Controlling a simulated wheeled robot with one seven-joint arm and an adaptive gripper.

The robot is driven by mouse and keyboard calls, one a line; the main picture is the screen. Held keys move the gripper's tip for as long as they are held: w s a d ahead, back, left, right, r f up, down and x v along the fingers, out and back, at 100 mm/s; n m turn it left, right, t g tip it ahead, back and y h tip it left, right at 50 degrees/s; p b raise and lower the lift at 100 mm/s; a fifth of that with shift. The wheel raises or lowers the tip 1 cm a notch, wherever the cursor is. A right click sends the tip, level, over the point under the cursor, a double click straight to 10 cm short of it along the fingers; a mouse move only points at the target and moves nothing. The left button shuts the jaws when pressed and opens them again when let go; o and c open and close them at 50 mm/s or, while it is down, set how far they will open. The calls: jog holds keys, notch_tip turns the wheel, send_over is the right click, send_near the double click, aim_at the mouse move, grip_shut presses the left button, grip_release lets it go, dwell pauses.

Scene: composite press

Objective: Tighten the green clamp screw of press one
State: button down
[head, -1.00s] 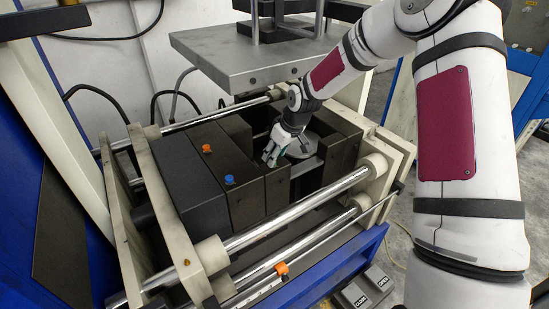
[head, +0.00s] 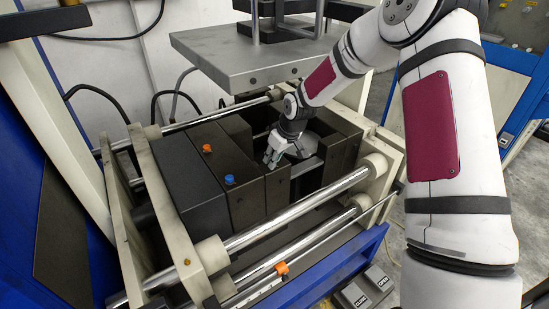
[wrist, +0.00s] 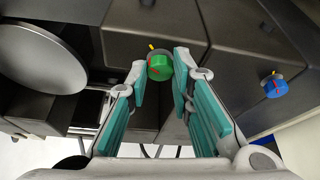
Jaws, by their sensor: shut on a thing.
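The green clamp screw (wrist: 159,67) is a round green knob with a red mark on its face and a small yellow mark beside it on the dark press block. In the wrist view it sits between the fingertips of my gripper (wrist: 160,71), which is shut on it with teal-padded fingers on either side. In the head view my gripper (head: 274,160) reaches down to the top of the dark block at the middle of the press, and the green screw is hidden behind the fingers there.
A blue screw (head: 229,180) and an orange screw (head: 207,148) stand on the blocks to the left. A grey plate (head: 245,55) hangs above the press. Steel guide rods (head: 290,221) run along the front. A round grey disc (wrist: 42,58) lies close by in the wrist view.

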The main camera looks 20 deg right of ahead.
jog(key=shift+a+m, duration=0.1)
jog(key=shift+m, duration=0.6)
jog(key=c, duration=1.4)
grip_release()
jog(key=v, duration=1.2)
jog(key=shift+s+a, duration=0.15)
jog(key=shift+a, duration=0.05)
